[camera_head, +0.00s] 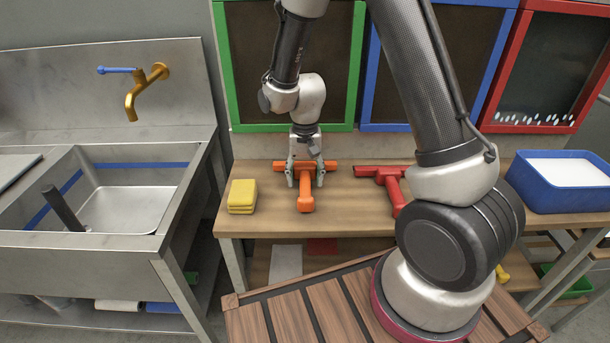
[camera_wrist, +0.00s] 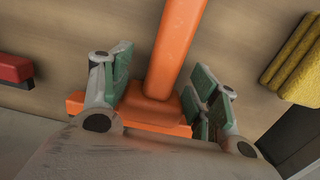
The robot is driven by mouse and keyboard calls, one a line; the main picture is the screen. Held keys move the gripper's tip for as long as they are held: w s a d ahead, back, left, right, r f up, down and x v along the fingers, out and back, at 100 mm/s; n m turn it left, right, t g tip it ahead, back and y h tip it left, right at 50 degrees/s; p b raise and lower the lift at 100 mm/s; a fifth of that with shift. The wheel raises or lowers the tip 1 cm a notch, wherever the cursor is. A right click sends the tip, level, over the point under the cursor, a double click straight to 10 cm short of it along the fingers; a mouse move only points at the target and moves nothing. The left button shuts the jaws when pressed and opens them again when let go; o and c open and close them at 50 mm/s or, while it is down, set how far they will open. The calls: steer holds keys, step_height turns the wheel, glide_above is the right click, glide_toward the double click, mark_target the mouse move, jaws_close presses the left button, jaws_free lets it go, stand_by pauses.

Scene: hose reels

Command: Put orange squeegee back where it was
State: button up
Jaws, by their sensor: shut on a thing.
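The orange squeegee (camera_head: 306,197) lies on the wooden table, its handle pointing toward the front edge and its wide head at the back. My gripper (camera_head: 304,176) reaches down over it from above, with one finger on each side near where handle and head meet. In the wrist view the orange squeegee (camera_wrist: 174,50) runs up between the green-padded fingers of my gripper (camera_wrist: 160,95), which are shut on it. Part of the head is hidden behind my gripper. I cannot tell whether the squeegee is slightly lifted or resting on the table.
A yellow sponge stack (camera_head: 242,196) is left of the squeegee. A red squeegee (camera_head: 392,186) lies to the right, partly behind my arm. A blue bin (camera_head: 562,196) stands at the table's right end. A steel sink (camera_head: 120,200) is at left. Framed panels (camera_head: 243,60) hang behind.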

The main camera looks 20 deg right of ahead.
mark_target(305, 173)
steer(key=shift+f, duration=0.15)
steer(key=o, duration=1.1)
step_height(305, 173, up, 12)
steer(key=s+d+r+n+t, duration=0.2)
steer(key=s+d+r, duration=0.6)
steer(key=r, duration=0.4)
steer(key=s+d+r+t, duration=0.1)
steer(key=s+d, duration=0.1)
steer(key=s, duration=0.2)
steer(key=s+d+r+n+t, duration=0.1)
steer(key=s+d+r, duration=0.1)
steer(key=s, duration=0.3)
steer(key=s+d+r, duration=0.1)
steer(key=s+d, duration=0.1)
steer(key=s, duration=0.3)
steer(key=shift+s+r+n+t, duration=0.15)
steer(key=shift+r+n+t, duration=0.15)
steer(key=shift+t, duration=0.1)
